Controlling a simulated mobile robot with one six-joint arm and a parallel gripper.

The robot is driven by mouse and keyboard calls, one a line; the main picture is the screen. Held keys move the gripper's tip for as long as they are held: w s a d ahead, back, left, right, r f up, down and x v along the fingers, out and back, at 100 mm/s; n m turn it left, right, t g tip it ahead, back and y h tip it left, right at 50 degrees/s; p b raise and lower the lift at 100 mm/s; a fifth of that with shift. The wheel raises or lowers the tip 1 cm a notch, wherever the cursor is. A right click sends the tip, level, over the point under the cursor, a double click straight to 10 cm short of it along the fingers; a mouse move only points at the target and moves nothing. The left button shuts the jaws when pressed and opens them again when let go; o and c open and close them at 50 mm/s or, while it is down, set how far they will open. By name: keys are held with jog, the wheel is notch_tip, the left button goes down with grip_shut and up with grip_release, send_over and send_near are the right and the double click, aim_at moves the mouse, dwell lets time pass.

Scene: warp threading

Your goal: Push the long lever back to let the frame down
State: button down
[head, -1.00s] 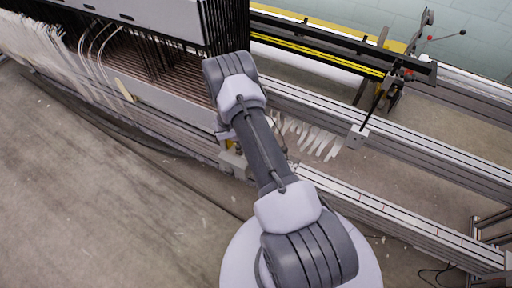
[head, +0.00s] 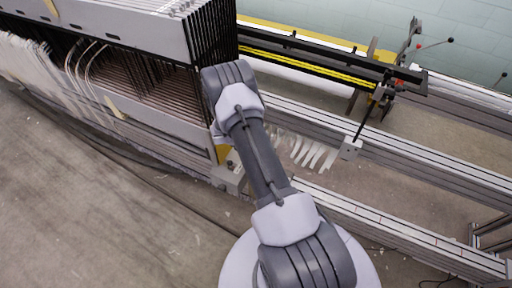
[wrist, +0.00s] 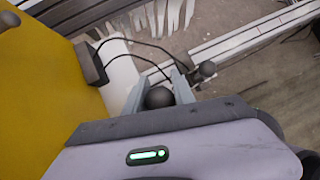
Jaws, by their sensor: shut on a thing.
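In the wrist view, my gripper (wrist: 158,88) has its two grey fingers on either side of a round black knob (wrist: 158,98), shut on it. The knob looks like the end of the long lever; the lever's shaft is hidden. In the head view, my arm covers the gripper and the knob. The frame (head: 150,25), with a pale top bar and many black uprights, stands at the upper left beside my arm.
A yellow plate (wrist: 35,75) fills the wrist view's left side. Pale strips (head: 312,153) hang by the long metal rails (head: 420,165). Bare floor (head: 90,200) lies at the lower left.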

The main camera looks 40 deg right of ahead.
jog(key=shift+a+f, duration=0.1)
jog(key=c, duration=1.1)
grip_release()
jog(key=shift+o, duration=0.2)
jog(key=p+v, duration=0.5)
jog(key=v, duration=1.2)
jog(key=shift+r, duration=0.2)
